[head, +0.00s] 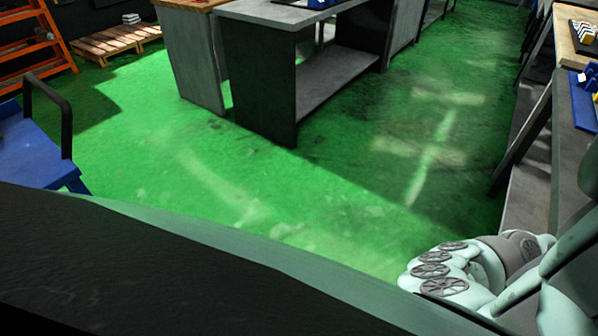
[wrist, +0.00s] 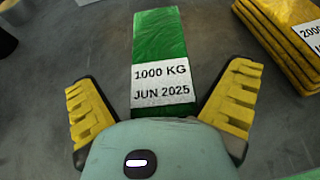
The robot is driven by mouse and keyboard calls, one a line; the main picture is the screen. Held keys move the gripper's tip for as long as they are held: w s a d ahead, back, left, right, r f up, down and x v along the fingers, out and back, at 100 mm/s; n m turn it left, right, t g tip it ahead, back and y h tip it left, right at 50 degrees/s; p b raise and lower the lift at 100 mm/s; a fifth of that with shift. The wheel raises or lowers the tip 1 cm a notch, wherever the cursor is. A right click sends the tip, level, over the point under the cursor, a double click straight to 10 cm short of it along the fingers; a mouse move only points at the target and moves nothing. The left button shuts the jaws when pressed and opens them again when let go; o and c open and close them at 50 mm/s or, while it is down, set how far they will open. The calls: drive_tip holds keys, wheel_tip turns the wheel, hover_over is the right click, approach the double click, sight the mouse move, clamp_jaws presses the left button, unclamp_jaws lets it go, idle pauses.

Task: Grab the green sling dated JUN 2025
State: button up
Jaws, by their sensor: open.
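The green sling (wrist: 160,40) lies on a dark grey surface in the wrist view. Its white label reads 1000 KG, JUN 2025. My gripper (wrist: 160,105) is open, with one yellow finger on each side of the sling's labelled end. Gaps show between the fingers and the sling, and I cannot tell how high the fingers are above the surface. The near end of the sling is hidden behind my gripper body. The sling and the gripper fingers do not show in the head view.
A folded yellow sling (wrist: 285,35) with a partly cut-off label lies close to the right finger. In the head view, grey workbenches (head: 270,75) stand on open green floor, with a blue cart (head: 30,150) at left.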

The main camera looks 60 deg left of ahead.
drive_tip(key=shift+w+d+f, duration=0.1)
drive_tip(key=shift+d+f, duration=0.1)
drive_tip(key=shift+d, duration=0.25)
drive_tip(key=shift+c, duration=0.3)
drive_tip(key=c, duration=1.3)
